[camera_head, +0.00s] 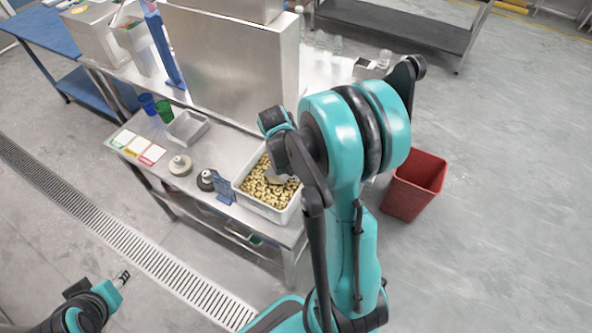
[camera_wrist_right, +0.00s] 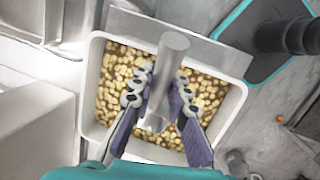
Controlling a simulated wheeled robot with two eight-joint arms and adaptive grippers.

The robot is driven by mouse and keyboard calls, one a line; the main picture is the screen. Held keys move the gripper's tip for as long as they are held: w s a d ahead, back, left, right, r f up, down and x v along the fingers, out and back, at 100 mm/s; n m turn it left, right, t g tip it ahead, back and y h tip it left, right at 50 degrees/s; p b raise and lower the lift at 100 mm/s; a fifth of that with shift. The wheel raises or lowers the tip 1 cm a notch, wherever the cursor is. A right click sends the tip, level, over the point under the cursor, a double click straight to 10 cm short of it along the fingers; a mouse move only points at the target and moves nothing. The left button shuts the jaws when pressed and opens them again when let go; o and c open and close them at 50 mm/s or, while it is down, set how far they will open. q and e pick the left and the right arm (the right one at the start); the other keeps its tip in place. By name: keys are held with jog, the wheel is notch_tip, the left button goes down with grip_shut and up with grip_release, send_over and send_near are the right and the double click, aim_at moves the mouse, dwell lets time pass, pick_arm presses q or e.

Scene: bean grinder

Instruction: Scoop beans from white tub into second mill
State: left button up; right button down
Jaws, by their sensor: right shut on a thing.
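The white tub (camera_head: 265,211) full of yellow-brown beans (camera_head: 258,188) stands at the near right end of the metal table. In the right wrist view the tub (camera_wrist_right: 88,95) lies below my right gripper (camera_wrist_right: 164,76). That gripper is shut on the grey cylindrical handle of a scoop (camera_wrist_right: 174,45). The scoop is over the beans; how deep it sits is unclear. In the head view a grey part of it (camera_head: 277,179) shows at the beans, and my arm hides much of the gripper. My left gripper (camera_head: 123,276) is low at the left, away from the table. I cannot identify the second mill for certain.
Two round knobbed pieces, one beige (camera_head: 180,165) and one dark (camera_head: 206,180), sit left of the tub near a blue stand (camera_head: 223,190). A metal tray (camera_head: 187,127), coloured cups and cards lie farther left. A large metal box (camera_head: 235,70) stands behind. A red bin (camera_head: 414,186) is on the floor.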

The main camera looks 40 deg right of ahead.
jog(key=a+b+x, duration=0.1)
jog(key=b+x, duration=0.4)
jog(key=x, duration=0.1)
jog(key=shift+w+a, duration=0.2)
jog(key=shift+d, duration=0.1)
dwell(1.1)
jog(key=d+p+v, duration=0.1)
jog(key=p+v, duration=0.2)
jog(key=v, duration=0.1)
jog(key=p+v, duration=0.3)
jog(key=v, duration=0.1)
jog(key=s+d+p+v, duration=0.1)
jog(key=p+v, duration=0.3)
jog(key=shift+w+d+r, duration=0.1)
jog(key=shift+d+r, duration=0.1)
jog(key=shift+r, duration=0.4)
